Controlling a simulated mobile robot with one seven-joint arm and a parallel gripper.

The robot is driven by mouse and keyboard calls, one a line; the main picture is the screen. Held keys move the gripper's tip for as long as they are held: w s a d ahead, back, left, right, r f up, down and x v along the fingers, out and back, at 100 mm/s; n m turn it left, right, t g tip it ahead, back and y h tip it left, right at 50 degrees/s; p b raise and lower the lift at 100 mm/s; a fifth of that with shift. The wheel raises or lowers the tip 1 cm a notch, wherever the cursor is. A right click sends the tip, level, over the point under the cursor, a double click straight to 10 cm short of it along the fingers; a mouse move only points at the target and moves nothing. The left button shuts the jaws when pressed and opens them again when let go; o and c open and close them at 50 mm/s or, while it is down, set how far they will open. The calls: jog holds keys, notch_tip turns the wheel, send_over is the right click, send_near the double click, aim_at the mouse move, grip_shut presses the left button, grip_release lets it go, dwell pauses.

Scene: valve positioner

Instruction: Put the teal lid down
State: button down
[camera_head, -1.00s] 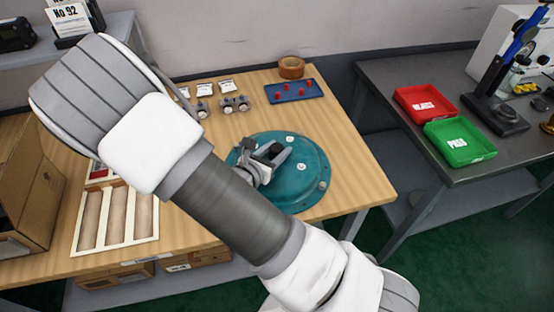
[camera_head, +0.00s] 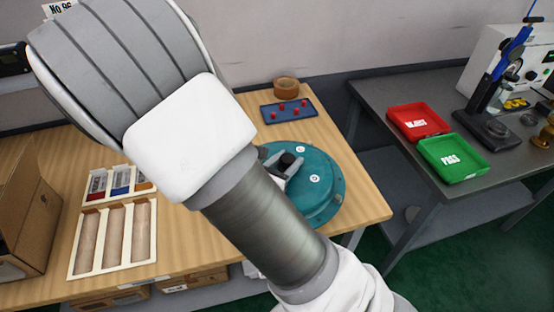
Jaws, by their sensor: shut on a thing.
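The teal lid (camera_head: 318,203) is a round disc with small white round marks, near the right front part of the wooden table (camera_head: 352,200). My gripper (camera_head: 284,168) is at the lid's upper middle, shut on it around a dark knob-like part. My own arm covers the lid's left side and much of the gripper. I cannot tell whether the lid touches the table or is held just above it.
A blue tray with red pegs (camera_head: 289,110) and a brown tape roll (camera_head: 286,87) lie behind the lid. A compartment tray (camera_head: 112,237) and a cardboard box (camera_head: 28,215) are at left. Red (camera_head: 420,121) and green (camera_head: 453,158) trays sit on the grey bench (camera_head: 384,92).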

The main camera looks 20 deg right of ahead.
aim_at(311, 180)
jog(key=p, duration=0.1)
jog(key=r+p, duration=0.1)
jog(key=p, duration=0.1)
jog(key=shift+s+d+r, duration=0.2)
jog(key=shift+s+d, duration=0.05)
jog(key=p, duration=0.3)
jog(key=shift+s+d+r+p, duration=0.3)
jog(key=shift+s+r+p, duration=0.1)
jog(key=shift+s+d+r+p, duration=0.1)
jog(key=shift+s+d+p, duration=0.2)
jog(key=shift+p, duration=0.85)
jog(key=s+d+r+p, duration=0.1)
jog(key=p, duration=0.3)
jog(key=s+d+r+p, duration=0.1)
jog(key=s+p, duration=0.1)
jog(key=p, duration=0.1)
jog(key=shift+s+d+p, duration=0.2)
jog(key=shift+s+p, duration=0.05)
jog(key=shift+p, duration=0.1)
